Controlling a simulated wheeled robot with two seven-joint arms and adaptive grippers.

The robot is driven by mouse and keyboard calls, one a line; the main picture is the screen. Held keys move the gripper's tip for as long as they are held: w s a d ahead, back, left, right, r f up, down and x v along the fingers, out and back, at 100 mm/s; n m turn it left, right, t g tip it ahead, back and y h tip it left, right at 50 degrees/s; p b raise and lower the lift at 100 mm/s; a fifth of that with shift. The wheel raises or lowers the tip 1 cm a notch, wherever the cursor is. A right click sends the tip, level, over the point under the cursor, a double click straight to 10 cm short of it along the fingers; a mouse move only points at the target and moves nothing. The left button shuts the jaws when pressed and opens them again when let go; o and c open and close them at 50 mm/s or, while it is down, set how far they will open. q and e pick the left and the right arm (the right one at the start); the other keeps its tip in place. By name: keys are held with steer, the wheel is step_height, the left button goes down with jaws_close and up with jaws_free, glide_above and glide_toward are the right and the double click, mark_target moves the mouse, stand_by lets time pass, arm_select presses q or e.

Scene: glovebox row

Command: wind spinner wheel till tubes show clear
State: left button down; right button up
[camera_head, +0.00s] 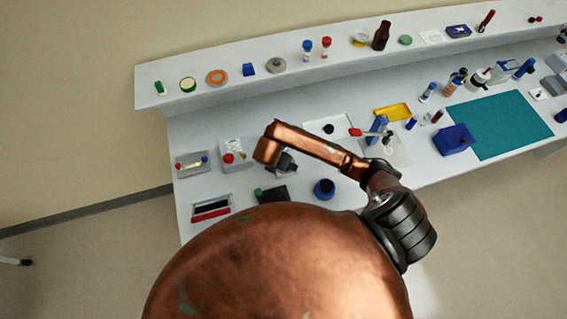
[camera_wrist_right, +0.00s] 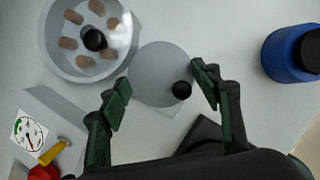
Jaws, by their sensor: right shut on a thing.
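The spinner (camera_wrist_right: 51,55) is a round grey bowl with a black centre hub in the right wrist view. Several brown, cloudy-looking tubes (camera_wrist_right: 68,44) stand in a ring inside it. Beside it is a flat grey wheel (camera_wrist_right: 150,70) with a black knob (camera_wrist_right: 181,90) near its edge. In the head view my right gripper (camera_head: 287,163) shows small and dark under my copper arm, which hides the spinner and wheel. My left gripper is not in view.
A blue jar with a black lid (camera_wrist_right: 287,52) stands to the right; it also shows in the head view (camera_head: 323,189). A box with a gauge and red knob (camera_wrist_right: 38,125) is close at lower left. A raised shelf (camera_head: 225,93) with bottles runs along the back.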

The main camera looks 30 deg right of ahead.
steer(key=shift+s+f+m, duration=0.2)
steer(key=shift+f+m, duration=0.1)
steer(key=o, duration=1.2)
steer(key=shift+w+r, duration=0.1)
steer(key=shift+w, duration=0.1)
steer(key=shift+o, duration=0.2)
steer(key=shift+r, duration=0.1)
steer(key=shift+r, duration=0.2)
steer(key=v, duration=1.1)
steer(key=shift+r, duration=0.25)
steer(key=shift+a, duration=0.25)
